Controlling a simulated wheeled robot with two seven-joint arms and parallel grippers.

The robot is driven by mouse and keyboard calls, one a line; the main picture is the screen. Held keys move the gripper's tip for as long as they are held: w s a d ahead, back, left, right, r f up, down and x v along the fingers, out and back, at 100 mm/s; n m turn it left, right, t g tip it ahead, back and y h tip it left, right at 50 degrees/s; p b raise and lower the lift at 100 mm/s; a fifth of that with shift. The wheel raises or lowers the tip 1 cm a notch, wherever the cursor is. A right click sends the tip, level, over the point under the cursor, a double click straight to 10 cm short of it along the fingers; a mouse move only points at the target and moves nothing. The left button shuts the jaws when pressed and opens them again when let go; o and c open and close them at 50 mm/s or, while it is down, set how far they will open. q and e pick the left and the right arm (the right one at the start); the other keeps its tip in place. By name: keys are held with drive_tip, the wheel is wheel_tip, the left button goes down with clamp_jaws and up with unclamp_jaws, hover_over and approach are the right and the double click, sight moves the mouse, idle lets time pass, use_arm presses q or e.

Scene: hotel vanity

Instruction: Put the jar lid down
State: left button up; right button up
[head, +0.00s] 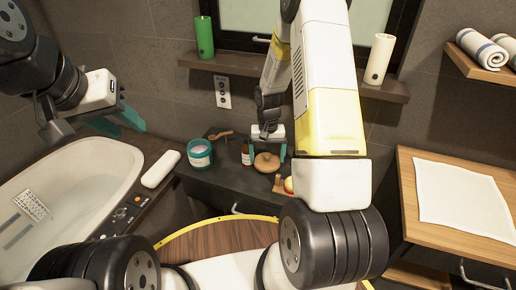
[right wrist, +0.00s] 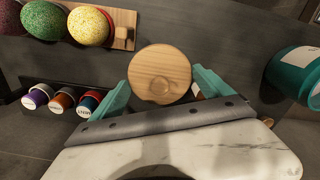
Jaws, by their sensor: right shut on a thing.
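The round wooden jar lid (head: 266,162) with a small knob is between the teal fingers of my right gripper (head: 267,152), which is shut on it. The lid also shows in the right wrist view (right wrist: 160,72), knob facing the camera. It is over the dark counter (head: 222,181); I cannot tell whether it touches it. The teal jar (head: 200,154) stands open to its left, with white contents showing; part of it shows in the right wrist view (right wrist: 298,76). My left gripper (head: 118,123) is empty above the tub, fingers apart.
A brown bottle (head: 246,153) stands between jar and lid. A wooden scoop (head: 221,135) lies behind. A wooden tray (right wrist: 124,27) of egg-shaped balls is on the lid's other side, near several small pots (right wrist: 62,102). The counter in front of the jar is clear.

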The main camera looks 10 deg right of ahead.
sight(267, 161)
drive_tip(key=shift+f, duration=2.15)
drive_tip(key=shift+f, duration=0.15)
drive_tip(key=o, duration=1.1)
